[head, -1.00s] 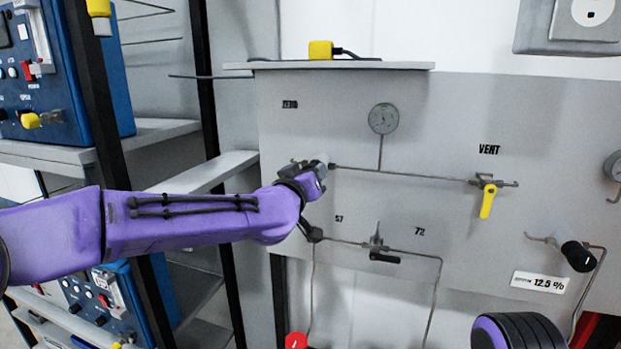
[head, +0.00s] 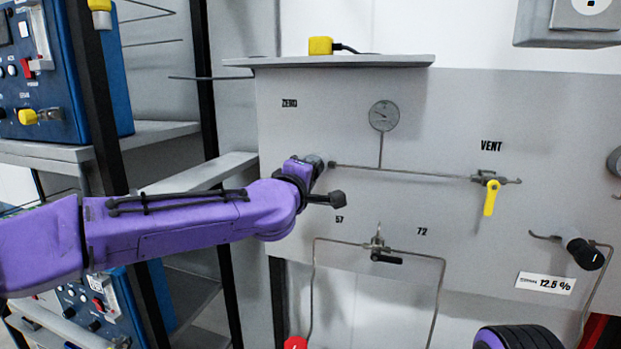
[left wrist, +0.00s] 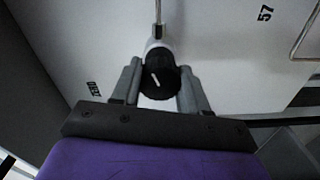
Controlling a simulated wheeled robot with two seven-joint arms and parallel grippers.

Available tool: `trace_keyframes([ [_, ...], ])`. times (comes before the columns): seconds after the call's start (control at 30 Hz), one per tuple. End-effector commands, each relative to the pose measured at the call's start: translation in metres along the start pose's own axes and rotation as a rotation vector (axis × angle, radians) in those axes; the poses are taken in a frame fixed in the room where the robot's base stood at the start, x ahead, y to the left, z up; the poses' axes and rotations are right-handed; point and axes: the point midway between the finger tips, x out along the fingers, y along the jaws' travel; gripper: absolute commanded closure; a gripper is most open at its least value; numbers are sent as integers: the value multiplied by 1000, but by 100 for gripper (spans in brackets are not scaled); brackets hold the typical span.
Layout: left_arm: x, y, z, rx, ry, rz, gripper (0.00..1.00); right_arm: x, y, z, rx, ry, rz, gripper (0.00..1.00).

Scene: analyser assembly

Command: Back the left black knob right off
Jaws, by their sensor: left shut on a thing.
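The left black knob (left wrist: 160,80) is a round black cap with a white mark on its face, in the left wrist view. It sits at the end of a silver fitting (left wrist: 152,45) on a thin tube; I see no clear gap between them. My left gripper (left wrist: 158,92) is shut on the knob, one finger on each side. In the head view my left gripper (head: 317,164) is at the left end of the horizontal tube (head: 405,173), right of the ZERO label, and hides the knob.
A grey panel (head: 440,120) carries a gauge (head: 383,115), a yellow VENT lever (head: 490,198) and a lower black-handled valve (head: 385,257). Another black knob (head: 583,253) is at the right. A shelf (head: 340,61) with a yellow block (head: 320,46) juts out above.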

Motion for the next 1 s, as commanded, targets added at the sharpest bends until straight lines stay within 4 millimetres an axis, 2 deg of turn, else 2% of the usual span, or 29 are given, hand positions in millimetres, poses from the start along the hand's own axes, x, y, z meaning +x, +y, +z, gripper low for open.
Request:
trace_keyframes([
  [1.0,0,-4,1,-943,0,-3,87,51,-5,21,0,0,0,57],
])
